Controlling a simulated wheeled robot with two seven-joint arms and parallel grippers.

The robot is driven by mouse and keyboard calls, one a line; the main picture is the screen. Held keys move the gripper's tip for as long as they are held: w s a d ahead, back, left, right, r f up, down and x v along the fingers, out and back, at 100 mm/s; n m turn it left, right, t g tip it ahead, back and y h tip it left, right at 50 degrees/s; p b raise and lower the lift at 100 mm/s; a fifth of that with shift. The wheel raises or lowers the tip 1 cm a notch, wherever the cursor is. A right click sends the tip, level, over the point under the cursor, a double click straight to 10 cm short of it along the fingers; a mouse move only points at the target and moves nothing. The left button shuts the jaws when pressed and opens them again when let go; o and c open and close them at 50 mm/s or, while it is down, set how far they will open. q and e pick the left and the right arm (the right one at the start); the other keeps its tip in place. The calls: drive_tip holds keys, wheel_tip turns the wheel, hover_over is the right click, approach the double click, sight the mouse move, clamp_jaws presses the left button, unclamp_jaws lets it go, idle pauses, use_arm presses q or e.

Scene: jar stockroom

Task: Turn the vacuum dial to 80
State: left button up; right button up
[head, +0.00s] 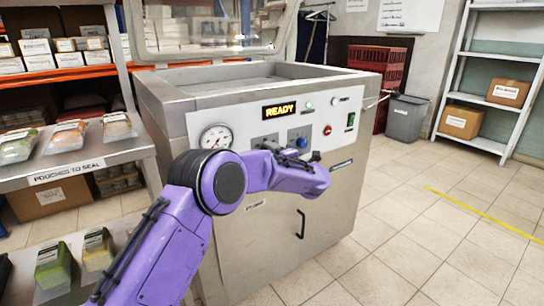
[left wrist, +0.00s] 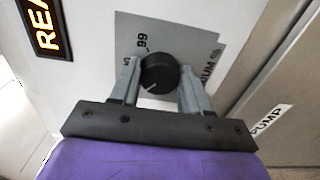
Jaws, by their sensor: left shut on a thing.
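The vacuum dial (left wrist: 160,72) is a round black knob on a grey plate (left wrist: 195,45) in the left wrist view. A white pointer line shows on its near face, towards the lower left. The plate reads "99" beside the knob and part of "VACUUM %"; other marks are hidden or cut off. My left gripper (left wrist: 158,80) is shut on the knob, one finger on each side. In the head view my purple forearm reaches to the front panel (head: 230,117) of the steel machine and hides the knob.
The panel has a lit "READY" display (head: 280,110), a round gauge (head: 216,137), a second plate with a blue knob (head: 302,142) and a red button (head: 327,130). A shelf of pouches (head: 70,175) stands at left.

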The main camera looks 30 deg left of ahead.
use_arm(q)
drive_tip(key=o, duration=1.1)
drive_tip(key=shift+c, duration=0.2)
drive_tip(key=v, duration=1)
drive_tip(key=shift+s+d+p, duration=0.15)
drive_tip(key=shift+d+p, duration=0.05)
drive_tip(key=shift+p, duration=0.2)
drive_tip(key=shift+f, duration=0.1)
